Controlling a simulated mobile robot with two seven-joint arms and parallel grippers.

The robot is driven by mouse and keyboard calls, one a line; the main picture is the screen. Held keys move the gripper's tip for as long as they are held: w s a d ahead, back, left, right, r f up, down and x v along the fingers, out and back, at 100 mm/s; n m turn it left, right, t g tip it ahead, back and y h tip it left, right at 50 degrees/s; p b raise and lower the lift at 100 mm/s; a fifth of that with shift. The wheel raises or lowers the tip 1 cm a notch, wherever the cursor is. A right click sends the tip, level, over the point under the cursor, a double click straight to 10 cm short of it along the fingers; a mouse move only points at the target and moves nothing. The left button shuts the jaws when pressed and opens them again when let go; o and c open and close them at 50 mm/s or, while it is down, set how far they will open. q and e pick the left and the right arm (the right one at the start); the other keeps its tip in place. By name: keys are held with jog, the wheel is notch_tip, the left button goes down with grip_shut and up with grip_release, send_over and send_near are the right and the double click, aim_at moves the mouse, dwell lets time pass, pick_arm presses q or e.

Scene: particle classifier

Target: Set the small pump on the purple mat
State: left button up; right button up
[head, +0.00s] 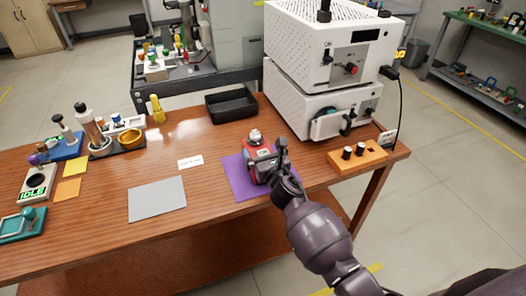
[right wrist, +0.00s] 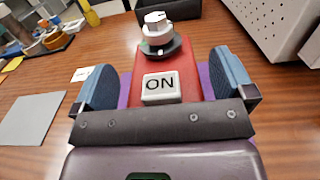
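The small pump (head: 256,147) is red with a white knob on top and stands upright on the purple mat (head: 239,184). In the right wrist view the pump (right wrist: 172,68) shows an ON label facing me. My right gripper (head: 268,158) is around the pump, one blue-padded finger on each side. In the right wrist view, narrow strips of the purple mat (right wrist: 207,80) show between the pump and the fingers, so the gripper looks open. The gripper hides the pump's lower part. My left gripper is not in view.
A grey mat (head: 157,199) lies to the left and a black tray (head: 231,106) behind. White stacked machines (head: 318,97) and an orange knob box (head: 357,157) stand to the right. Several tools and a gold bowl (head: 131,139) are at the left.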

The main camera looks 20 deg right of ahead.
jog(key=shift+r, duration=0.3)
jog(key=s+d+f+m+g, duration=0.2)
jog(key=s+f+m, duration=0.2)
jog(key=s+m, duration=0.7)
jog(key=s+d+f+m+g+p, duration=0.1)
jog(key=s+f+m, duration=0.3)
jog(key=s+m, duration=0.8)
jog(key=s+d+f+m+g, duration=0.3)
jog(key=s+f+m+g, duration=0.1)
jog(key=s+m, duration=0.8)
jog(key=shift+s+d+f+h, duration=0.15)
jog(key=shift+s+d+h, duration=0.2)
jog(key=shift+s, duration=0.3)
dwell(0.5)
